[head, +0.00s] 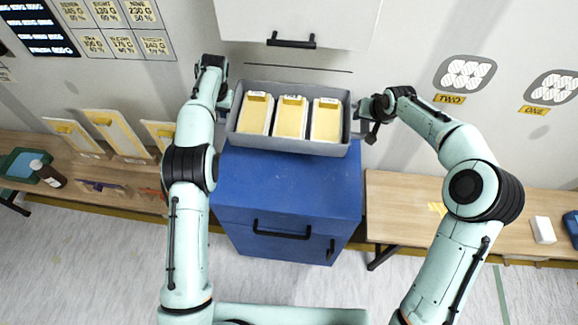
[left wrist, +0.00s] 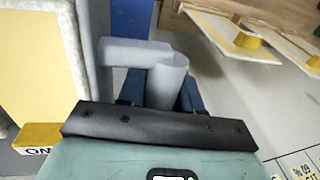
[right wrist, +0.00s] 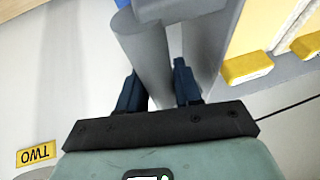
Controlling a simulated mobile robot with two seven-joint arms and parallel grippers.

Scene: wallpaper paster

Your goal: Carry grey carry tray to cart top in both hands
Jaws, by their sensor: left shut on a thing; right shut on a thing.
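The grey carry tray (head: 290,147) is in the middle of the head view, over the back part of the blue cart top (head: 290,180). Three white-and-yellow blocks (head: 291,118) stand side by side in it. My left gripper (head: 228,100) is shut on the tray's left handle, a grey bar that shows in the left wrist view (left wrist: 166,78). My right gripper (head: 368,106) is shut on the right handle, which shows in the right wrist view (right wrist: 145,50). The tray looks level. I cannot tell whether its underside touches the cart top.
A white cabinet with a black handle (head: 291,41) hangs on the wall behind the tray. A wooden bench (head: 405,205) stands right of the cart, and another on the left holds boards (head: 118,135) and a brown bottle (head: 48,174). The cart's front top is clear.

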